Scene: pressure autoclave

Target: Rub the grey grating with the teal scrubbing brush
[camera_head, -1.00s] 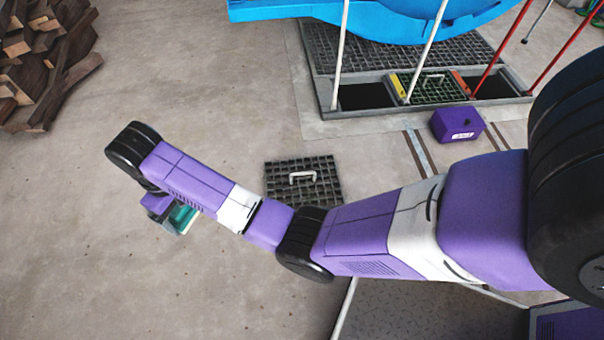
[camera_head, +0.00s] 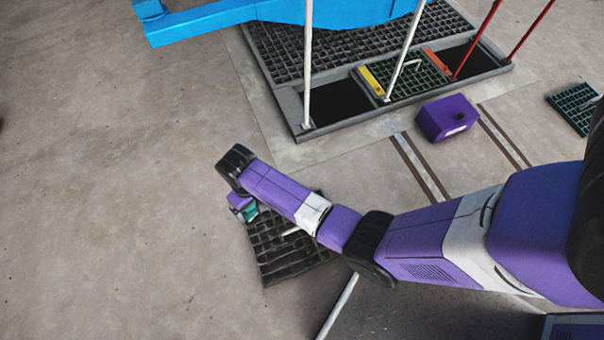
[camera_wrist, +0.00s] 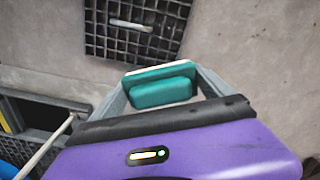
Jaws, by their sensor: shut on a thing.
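The grey grating (camera_head: 275,265) is a dark square grid with a pale handle, lying on the floor partly behind my arm. In the wrist view, the grating (camera_wrist: 100,40) is at the top, beyond the brush. My gripper (camera_head: 241,205) is near the grating's upper left edge in the head view. It is shut on the teal scrubbing brush (camera_head: 251,214), which also shows between the fingers in the wrist view (camera_wrist: 162,92). In the wrist view the brush appears clear of the grating; its height above the floor is unclear.
A framed pit (camera_head: 290,105) with open holes and a green grating (camera_head: 418,80) lies beyond, under blue equipment (camera_head: 240,12) and upright poles. A purple box (camera_head: 447,117) stands beside it. Another green grating (camera_head: 574,106) lies at right. The floor at left is clear.

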